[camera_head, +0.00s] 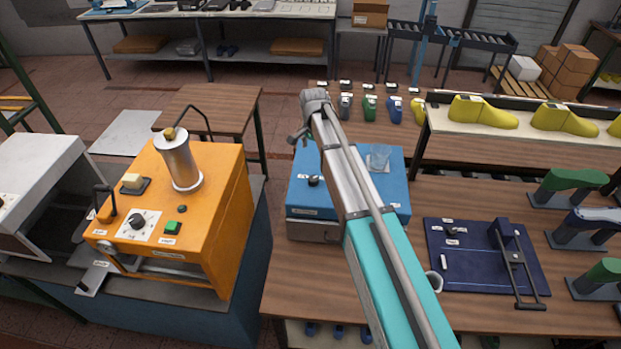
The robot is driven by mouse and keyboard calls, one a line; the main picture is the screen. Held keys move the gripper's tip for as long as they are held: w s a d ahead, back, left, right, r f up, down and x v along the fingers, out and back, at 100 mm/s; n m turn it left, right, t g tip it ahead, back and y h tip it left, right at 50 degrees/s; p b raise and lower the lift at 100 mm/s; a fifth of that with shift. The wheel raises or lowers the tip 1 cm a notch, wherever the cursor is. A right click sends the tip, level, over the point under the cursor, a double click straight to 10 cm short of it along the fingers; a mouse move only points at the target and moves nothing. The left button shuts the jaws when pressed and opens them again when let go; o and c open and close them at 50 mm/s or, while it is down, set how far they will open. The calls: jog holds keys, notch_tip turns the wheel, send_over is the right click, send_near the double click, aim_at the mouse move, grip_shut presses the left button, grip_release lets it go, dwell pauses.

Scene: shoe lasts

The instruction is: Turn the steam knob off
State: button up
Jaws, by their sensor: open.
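A black knob (313,181) sits on the top of the blue box (300,200) on the middle table. Another black knob (137,221) sits on a white dial plate on the orange machine (205,220) at the left. The labels are too small to read, so I cannot tell for sure which one is the steam knob. My arm reaches up across the blue box from the lower right. My gripper (299,135) is at its far end, apart from both knobs and holding nothing that I can see. Its fingers are small and partly hidden.
A clear cup (379,157) stands on the blue box beside my arm. A metal cylinder (178,158) rises from the orange machine. A dark blue board (470,270) with a handled frame lies at the right. Yellow shoe lasts (482,113) stand on a shelf behind.

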aim_at(313, 179)
jog(key=shift+w+f, duration=0.1)
jog(key=shift+f, duration=0.15)
dwell(0.3)
notch_tip(313, 179, down, 13)
jog(key=b, duration=1.3)
jog(key=shift+f+b, duration=0.15)
jog(key=shift+b, duration=0.25)
